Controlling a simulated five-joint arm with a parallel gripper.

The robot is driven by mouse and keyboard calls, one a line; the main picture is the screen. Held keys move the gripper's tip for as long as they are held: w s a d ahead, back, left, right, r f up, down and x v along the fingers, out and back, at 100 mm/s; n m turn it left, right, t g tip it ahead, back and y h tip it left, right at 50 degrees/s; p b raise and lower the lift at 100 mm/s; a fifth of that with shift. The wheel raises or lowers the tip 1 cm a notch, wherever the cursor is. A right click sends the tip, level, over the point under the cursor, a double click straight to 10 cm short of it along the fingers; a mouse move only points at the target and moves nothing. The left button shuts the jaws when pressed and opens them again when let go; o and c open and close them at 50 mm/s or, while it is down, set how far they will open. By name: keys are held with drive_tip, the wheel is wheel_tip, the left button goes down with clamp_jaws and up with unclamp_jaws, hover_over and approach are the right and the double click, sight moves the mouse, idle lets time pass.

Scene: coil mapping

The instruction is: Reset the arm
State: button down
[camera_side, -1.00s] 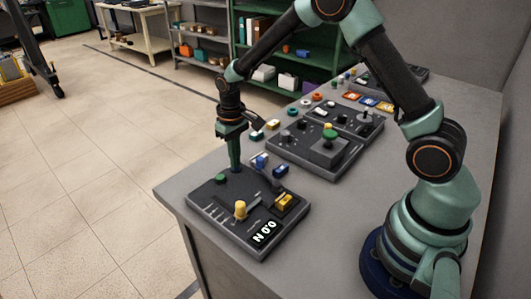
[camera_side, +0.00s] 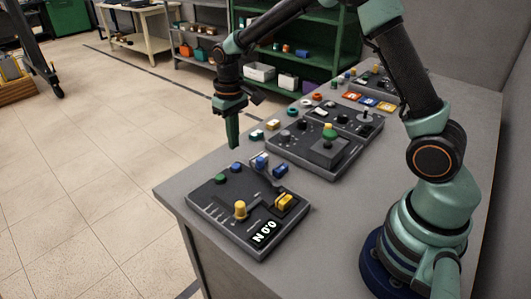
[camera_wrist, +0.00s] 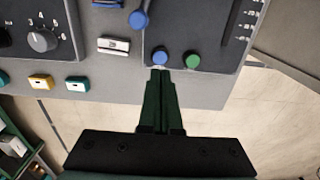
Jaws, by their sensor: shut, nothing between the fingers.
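My gripper (camera_side: 233,143) is shut and empty, pointing down. In the side view it hangs above the panel's far edge, clear of the surface. In the wrist view its closed green fingers (camera_wrist: 160,72) appear just below a blue button (camera_wrist: 161,57) and a green button (camera_wrist: 193,62). The dark control panel (camera_side: 211,214) lies at the table's near left corner. It carries the green button (camera_side: 221,179), the blue button (camera_side: 236,168), a yellow knob (camera_side: 240,209), a yellow block-shaped control (camera_side: 285,202) and a small display reading about "N 0'0" (camera_side: 265,233).
A second panel (camera_side: 292,158) with a green-topped control (camera_side: 328,132) stands farther back on the grey table (camera_side: 340,212). Several small coloured blocks and rings sit beyond it. Green shelves (camera_side: 335,62) stand behind. Open floor (camera_side: 90,190) is on the left.

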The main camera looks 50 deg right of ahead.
idle(0.4)
drive_tip(key=shift+s+r, duration=0.1)
drive_tip(key=shift+r, duration=0.3)
drive_tip(key=s+d+r+t, duration=0.1)
drive_tip(key=s+r+t, duration=0.4)
drive_tip(key=s+r, duration=0.8)
drive_tip(key=s, duration=0.4)
drive_tip(key=shift+s+d+r+t, duration=0.15)
drive_tip(key=shift+s+r+t, duration=0.15)
drive_tip(key=shift+r, duration=0.1)
